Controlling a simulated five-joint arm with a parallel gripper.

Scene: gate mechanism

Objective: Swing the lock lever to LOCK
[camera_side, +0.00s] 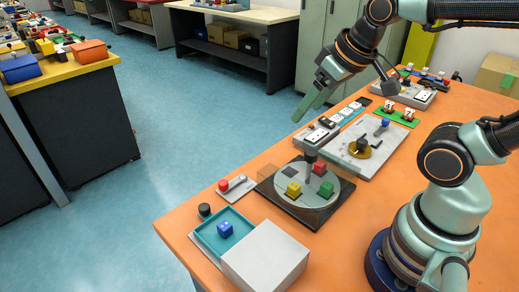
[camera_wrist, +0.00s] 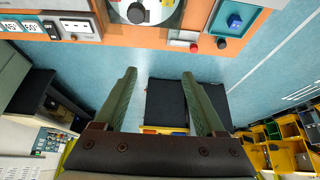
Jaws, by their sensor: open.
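A lever with a red knob (camera_side: 223,184) lies on a small pale plate (camera_side: 240,188) near the table's left edge in the side view. It looks like the lock lever; its LOCK marking is too small to read. In the wrist view, the pale plate (camera_wrist: 182,35) shows at the table edge, with small dark and red knobs nearby; I cannot tell which belongs to the lever. My gripper (camera_side: 312,108) is open and empty, raised beyond the far left edge of the table, well away from the lever. Both fingers (camera_wrist: 160,90) show spread over the floor in the wrist view.
A turntable (camera_side: 320,192) with colored blocks and clear walls stands right of the lever. A teal tray (camera_side: 207,237) with a blue cube (camera_side: 225,229) and a white box (camera_side: 266,258) are in front. A panel with a brass dial (camera_side: 360,149) stands behind.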

